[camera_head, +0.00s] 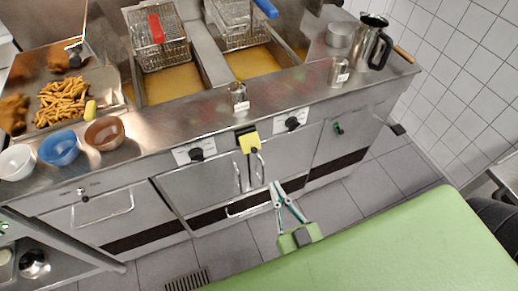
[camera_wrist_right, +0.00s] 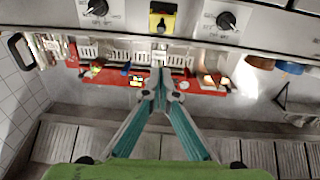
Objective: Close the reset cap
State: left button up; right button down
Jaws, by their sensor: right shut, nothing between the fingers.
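The yellow reset cap (camera_head: 249,143) is on the fryer's front panel, between two black knobs. Its yellow flap shows below a small black housing (camera_head: 246,130) and looks swung down, open. In the wrist view the yellow cap (camera_wrist_right: 162,8) is near the top edge, with black showing in it. My right gripper (camera_head: 277,186) is low in front of the fryer cabinets, to the lower right of the cap and apart from it. Its teal fingers are shut and empty; they also show in the wrist view (camera_wrist_right: 158,78). My left gripper is not in view.
Control knobs (camera_head: 196,154) and (camera_head: 292,123) flank the cap. Door handles (camera_head: 258,165) stand out below it. Free floor lies in front of the cabinets.

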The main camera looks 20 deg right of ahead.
jog(key=p, duration=0.2)
send_near(251, 144)
notch_tip(251, 144, up, 5)
jog(key=shift+w+f, duration=1.5)
jog(key=shift+w, duration=0.25)
